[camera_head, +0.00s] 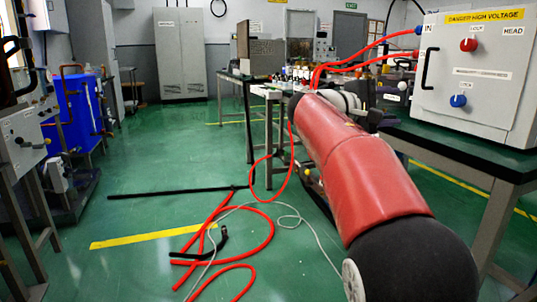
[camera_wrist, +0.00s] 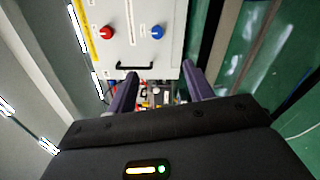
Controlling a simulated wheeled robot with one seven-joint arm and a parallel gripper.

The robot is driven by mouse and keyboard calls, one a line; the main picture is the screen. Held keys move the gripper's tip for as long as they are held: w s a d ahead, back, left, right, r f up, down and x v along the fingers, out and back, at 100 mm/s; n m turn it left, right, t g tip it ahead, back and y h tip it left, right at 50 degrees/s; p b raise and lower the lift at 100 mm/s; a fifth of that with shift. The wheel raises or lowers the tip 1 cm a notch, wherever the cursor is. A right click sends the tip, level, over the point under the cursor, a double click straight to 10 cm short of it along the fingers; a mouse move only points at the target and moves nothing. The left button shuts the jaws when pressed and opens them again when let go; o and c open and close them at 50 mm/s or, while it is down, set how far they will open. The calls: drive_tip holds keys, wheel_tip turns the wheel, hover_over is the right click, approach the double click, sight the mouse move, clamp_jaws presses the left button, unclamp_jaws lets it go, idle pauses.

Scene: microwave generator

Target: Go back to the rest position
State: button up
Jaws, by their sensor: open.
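My gripper (camera_wrist: 158,70) is open in the wrist view, its two dark fingers spread apart with nothing held between them. Beyond the fingers is the front of the white generator box (camera_wrist: 140,40), with a red knob (camera_wrist: 107,32), a blue knob (camera_wrist: 157,32) and a black handle (camera_wrist: 134,66). In the head view my red arm stretches forward from the lower right, to the left of the box (camera_head: 475,100). The fingers cannot be made out clearly in that view.
The box stands on a green-topped bench (camera_head: 455,150) at the right. Red hoses (camera_head: 365,52) run from it past my arm. More red hose (camera_head: 262,235) and a black bar (camera_head: 180,192) lie on the green floor. A blue unit (camera_head: 80,112) stands at left.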

drive_tip(key=s+d+f+m+y, duration=0.2)
drive_tip(key=s+f+y, duration=0.7)
drive_tip(key=s+f, duration=0.55)
drive_tip(key=s+a+f+m+y, duration=0.35)
drive_tip(key=s+a+f, duration=0.25)
drive_tip(key=s+f, duration=0.3)
drive_tip(key=s+a+f+m+y, duration=0.2)
drive_tip(key=s+a+f+y, duration=0.2)
drive_tip(key=s+a+f, duration=0.4)
wheel_tip(320, 180, up, 12)
drive_tip(key=d+p, duration=0.1)
drive_tip(key=p, duration=1.1)
drive_tip(key=shift+s+d+n, duration=0.25)
drive_tip(key=shift+s+n, duration=0.1)
